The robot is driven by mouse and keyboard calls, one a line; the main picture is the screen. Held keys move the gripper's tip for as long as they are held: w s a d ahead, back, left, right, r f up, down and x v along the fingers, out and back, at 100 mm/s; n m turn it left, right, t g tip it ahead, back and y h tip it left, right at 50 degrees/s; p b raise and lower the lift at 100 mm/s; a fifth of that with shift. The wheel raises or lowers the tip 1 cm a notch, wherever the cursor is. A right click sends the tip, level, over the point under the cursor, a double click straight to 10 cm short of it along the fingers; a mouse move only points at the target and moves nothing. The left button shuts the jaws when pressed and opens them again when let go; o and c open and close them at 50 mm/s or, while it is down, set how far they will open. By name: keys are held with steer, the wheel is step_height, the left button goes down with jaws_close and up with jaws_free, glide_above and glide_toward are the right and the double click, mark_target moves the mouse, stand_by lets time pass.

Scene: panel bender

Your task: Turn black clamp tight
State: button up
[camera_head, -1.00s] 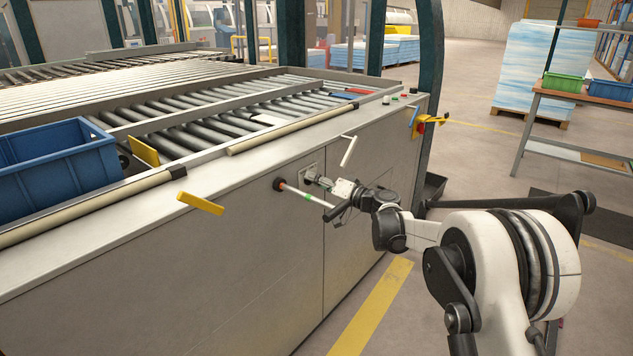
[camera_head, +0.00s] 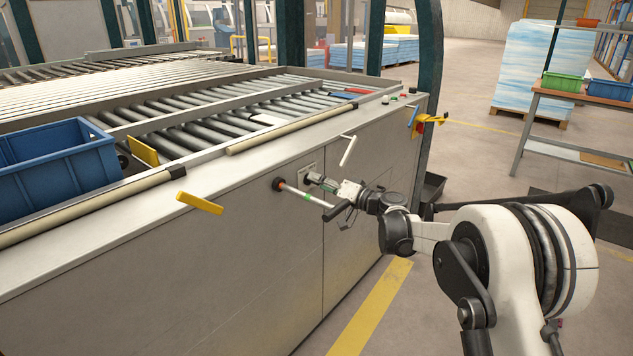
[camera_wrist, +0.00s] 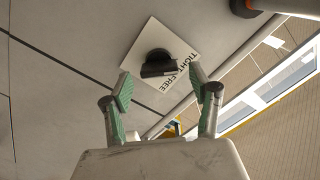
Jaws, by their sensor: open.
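The black clamp (camera_wrist: 160,64) is a dark knob with a bar-like handle on a white square plate marked TIGHT and FREE. In the wrist view it sits ahead of and between my open fingers. My gripper (camera_wrist: 158,95) shows two green-padded fingertips spread apart, one on each side below the clamp, not visibly touching it. In the head view my gripper (camera_head: 321,181) is at the machine's front panel, in front of the plate (camera_head: 306,171); the clamp itself is hidden or too small to make out there.
A white lever (camera_head: 348,151) is above right. A yellow handle (camera_head: 200,203) is further left, near a blue crate (camera_head: 62,150).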

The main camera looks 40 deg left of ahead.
steer(key=d, duration=1)
steer(key=s+d+r+m+t+h+p, duration=0.1)
steer(key=s+d+r+t+h+p, duration=0.3)
steer(key=d, duration=0.6)
steer(key=d+r+m+g+h+b, duration=0.1)
steer(key=d+r+m, duration=0.1)
steer(key=d+r, duration=0.7)
steer(key=s+d+r+m+t+h+p, duration=0.1)
steer(key=s+d+r+t+h+p, duration=0.15)
steer(key=d, duration=0.95)
steer(key=s+d+m+h+p, duration=0.1)
steer(key=s+d+h, duration=0.2)
steer(key=s+d, duration=0.5)
steer(key=s+d+f+m+t+h+p, duration=0.1)
steer(key=s+d+h, duration=0.3)
steer(key=s+d, duration=0.4)
steer(key=s+d+m+h+p, duration=0.2)
steer(key=s+d, duration=0.6)
steer(key=d, duration=0.9)
steer(key=shift+d+f+m+t+h, duration=0.4)
steer(key=shift+m+h, duration=0.2)
steer(key=shift+h, duration=0.15)
